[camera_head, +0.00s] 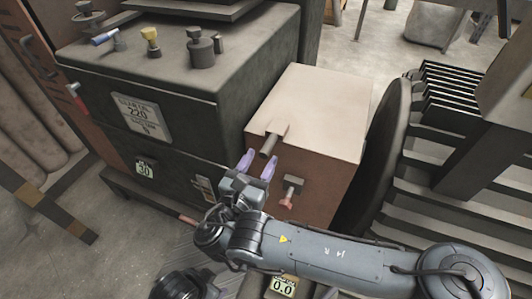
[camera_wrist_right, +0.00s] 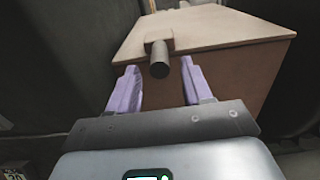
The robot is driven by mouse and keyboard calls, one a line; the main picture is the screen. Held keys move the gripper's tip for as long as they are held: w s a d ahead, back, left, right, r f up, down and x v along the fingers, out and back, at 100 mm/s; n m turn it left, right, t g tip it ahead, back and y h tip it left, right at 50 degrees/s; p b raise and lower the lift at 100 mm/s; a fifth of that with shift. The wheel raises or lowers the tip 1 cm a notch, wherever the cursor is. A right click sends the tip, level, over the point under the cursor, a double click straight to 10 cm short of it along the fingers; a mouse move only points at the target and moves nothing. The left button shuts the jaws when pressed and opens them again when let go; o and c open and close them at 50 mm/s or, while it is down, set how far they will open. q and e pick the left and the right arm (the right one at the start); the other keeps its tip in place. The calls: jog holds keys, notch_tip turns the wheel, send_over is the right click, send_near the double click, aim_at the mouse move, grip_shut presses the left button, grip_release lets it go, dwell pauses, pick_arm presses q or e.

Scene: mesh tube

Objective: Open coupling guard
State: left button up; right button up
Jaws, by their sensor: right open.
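The coupling guard looks to be the tan box (camera_head: 325,115) with a pale top, shut, right of the dark machine. A dark round handle (camera_head: 268,146) sticks out from its upper front edge. A small red-tipped latch (camera_head: 289,192) sits lower on its front face. My right gripper (camera_head: 257,165) is open, its purple fingers just in front of the handle. In the right wrist view, the handle (camera_wrist_right: 160,59) lines up between the two spread fingertips; I cannot tell how deep it sits between them. It is not gripped.
The dark machine cabinet (camera_head: 170,90) with valves and a "220" plate (camera_head: 143,118) stands close on the left. A large dark wheel (camera_head: 380,150) and ribbed dark steps (camera_head: 440,170) stand to the right. Concrete floor (camera_head: 130,235) is open at lower left.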

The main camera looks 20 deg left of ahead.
aim_at(263, 156)
jog(key=shift+w+a+b, duration=0.1)
jog(key=shift+w+b, duration=0.35)
jog(key=shift+w, duration=1.65)
jog(key=shift+c, duration=0.5)
grip_shut()
